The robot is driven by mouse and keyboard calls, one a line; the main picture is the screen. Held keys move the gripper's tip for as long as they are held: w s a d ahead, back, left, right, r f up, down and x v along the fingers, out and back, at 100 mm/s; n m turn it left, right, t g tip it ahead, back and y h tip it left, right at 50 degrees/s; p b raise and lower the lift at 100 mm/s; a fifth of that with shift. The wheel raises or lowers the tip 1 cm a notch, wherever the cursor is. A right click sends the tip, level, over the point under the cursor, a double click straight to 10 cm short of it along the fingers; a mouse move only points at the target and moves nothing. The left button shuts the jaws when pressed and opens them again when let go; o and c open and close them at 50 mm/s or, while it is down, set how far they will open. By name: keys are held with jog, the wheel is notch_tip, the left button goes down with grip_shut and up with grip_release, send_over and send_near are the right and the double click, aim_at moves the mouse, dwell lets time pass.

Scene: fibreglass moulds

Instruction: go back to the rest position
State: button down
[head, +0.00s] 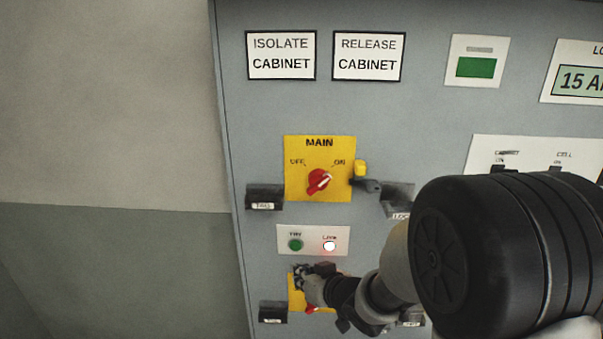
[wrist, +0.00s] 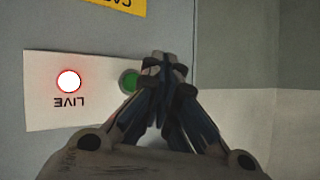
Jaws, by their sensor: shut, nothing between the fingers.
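My gripper (head: 301,274) is shut and empty in front of the grey cabinet, at the top of the lower yellow switch plate (head: 296,292). In the wrist view my gripper's closed fingertips (wrist: 172,62) overlap the edge of the green button (wrist: 129,80); I cannot tell whether they touch it. My arm reaches in from the lower right and hides most of the lower yellow plate. A small red part (head: 311,309) of its switch shows below the gripper.
The grey cabinet (head: 262,120) carries a yellow MAIN plate (head: 295,190) with a red knob (head: 319,181) turned towards ON. A lit LIVE lamp (head: 329,246) sits beside the green button (head: 295,245). Dark holders (head: 265,195) stick out beside the plates. Bare wall (head: 100,110) lies left.

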jog(key=s+d+r+m+g+h+b, duration=0.1)
jog(key=s+d+r+m+h+b, duration=0.15)
jog(key=s+d+h, duration=0.35)
jog(key=s+d+r+m+h+b, duration=0.1)
jog(key=s+d+r+b, duration=0.15)
jog(key=s+d, duration=0.4)
jog(key=s+d+f+g+b, duration=0.2)
jog(key=s+g+b, duration=0.1)
jog(key=s, duration=1.6)
jog(key=shift+s+d+f+m+g, duration=0.2)
jog(key=shift+m+g, duration=0.15)
jog(key=shift+g, duration=0.25)
